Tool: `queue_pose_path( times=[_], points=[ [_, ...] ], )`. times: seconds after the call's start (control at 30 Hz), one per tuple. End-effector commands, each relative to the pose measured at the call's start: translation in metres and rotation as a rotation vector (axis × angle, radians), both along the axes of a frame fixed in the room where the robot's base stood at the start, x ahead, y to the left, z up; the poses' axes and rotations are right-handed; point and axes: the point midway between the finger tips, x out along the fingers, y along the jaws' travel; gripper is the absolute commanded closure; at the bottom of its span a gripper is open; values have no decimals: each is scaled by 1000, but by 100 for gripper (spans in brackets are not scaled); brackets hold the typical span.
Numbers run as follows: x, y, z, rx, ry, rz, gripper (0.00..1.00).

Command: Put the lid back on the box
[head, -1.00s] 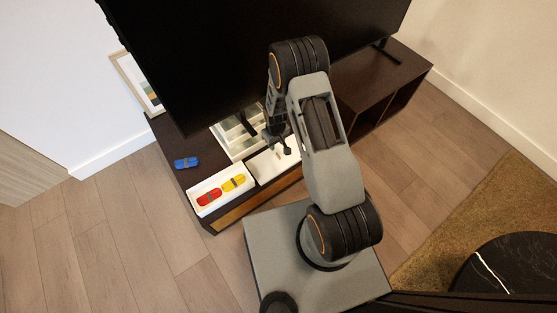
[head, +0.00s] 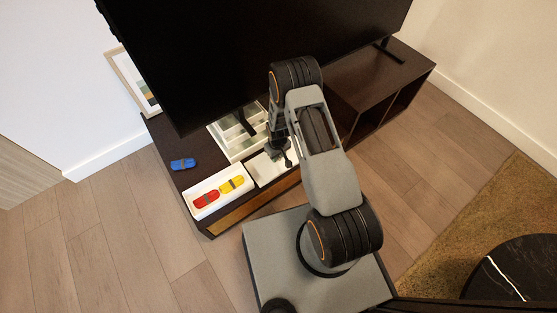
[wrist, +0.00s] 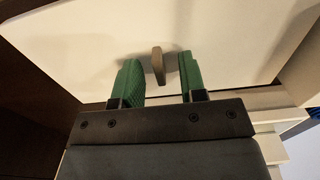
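The white open box (head: 190,197) sits at the front left of the dark TV stand, with a red toy car (head: 206,199) and a yellow toy car (head: 232,185) inside. The white lid (head: 262,175) lies flat beside it to the right, partly hidden by my arm. In the wrist view the lid (wrist: 225,40) fills most of the picture, with its small tan knob (wrist: 158,66) upright. My gripper (head: 284,157) is over the lid. In the wrist view my gripper (wrist: 160,75) is open, its green fingers on either side of the knob, with gaps showing.
A blue toy car (head: 182,164) lies on the stand (head: 170,145) behind the box. A white tiered organiser (head: 232,143) stands just behind the lid. A large black TV (head: 230,50) overhangs the stand close to my arm.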

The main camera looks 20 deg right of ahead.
Motion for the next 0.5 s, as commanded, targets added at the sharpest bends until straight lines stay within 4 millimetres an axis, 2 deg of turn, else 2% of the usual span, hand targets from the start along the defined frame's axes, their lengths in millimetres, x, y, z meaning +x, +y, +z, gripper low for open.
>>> queue_pose_path(
  times=[0.17, 0.5],
  points=[
    [0, 0, 1, 0, -1, 0, 62],
    [0, 0, 1, 0, -1, 0, 94]
  ],
)
